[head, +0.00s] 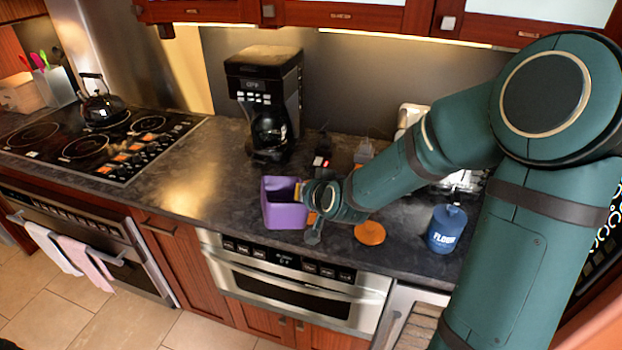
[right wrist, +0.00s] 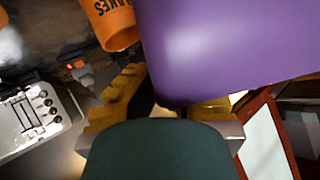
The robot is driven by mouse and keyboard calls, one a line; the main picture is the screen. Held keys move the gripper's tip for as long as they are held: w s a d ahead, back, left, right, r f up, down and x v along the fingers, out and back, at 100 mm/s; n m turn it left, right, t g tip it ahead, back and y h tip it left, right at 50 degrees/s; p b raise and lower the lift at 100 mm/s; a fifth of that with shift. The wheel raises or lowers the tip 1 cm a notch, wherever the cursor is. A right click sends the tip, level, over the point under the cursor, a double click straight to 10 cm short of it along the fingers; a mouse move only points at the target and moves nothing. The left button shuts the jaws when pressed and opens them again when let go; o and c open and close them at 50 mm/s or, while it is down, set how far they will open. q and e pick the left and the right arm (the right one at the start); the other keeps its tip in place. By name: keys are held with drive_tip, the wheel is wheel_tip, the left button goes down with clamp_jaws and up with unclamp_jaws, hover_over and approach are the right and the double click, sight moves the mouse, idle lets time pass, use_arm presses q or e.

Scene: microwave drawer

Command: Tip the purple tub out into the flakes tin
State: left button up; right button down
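The purple tub (head: 284,214) stands roughly upright near the counter's front edge in the head view, its open top facing up. I cannot tell whether it is clear of the counter. My right gripper (head: 308,192) is at its right wall, one yellow finger pad showing at the rim. In the right wrist view the tub (right wrist: 235,45) fills the upper right and runs between the yellow-padded fingers (right wrist: 165,106), which look closed on its wall. The orange flakes tin (right wrist: 108,25) shows beside the tub there; in the head view it is mostly hidden by my gripper. My left gripper is out of view.
An orange disc like a lid (head: 370,232) and a blue flour tin (head: 446,229) are on the counter to the right. A coffee maker (head: 264,100) stands behind. The counter (head: 190,180) left of the tub is clear up to the stove (head: 95,145).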

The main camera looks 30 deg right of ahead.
drive_tip(key=shift+s+a+f+n, duration=0.1)
drive_tip(key=shift+s+a+n, duration=0.15)
drive_tip(key=shift+a, duration=0.2)
drive_tip(key=shift+a+f+n+t+h+b, duration=0.15)
drive_tip(key=shift+a+n+t+h+b, duration=0.1)
drive_tip(key=shift+t+h+b, duration=0.2)
drive_tip(key=shift+s+h, duration=0.1)
drive_tip(key=shift+h, duration=0.15)
drive_tip(key=shift+r, duration=0.25)
drive_tip(key=shift+r+p, duration=1.7)
drive_tip(key=shift+r, duration=0.3)
drive_tip(key=shift+f, duration=0.1)
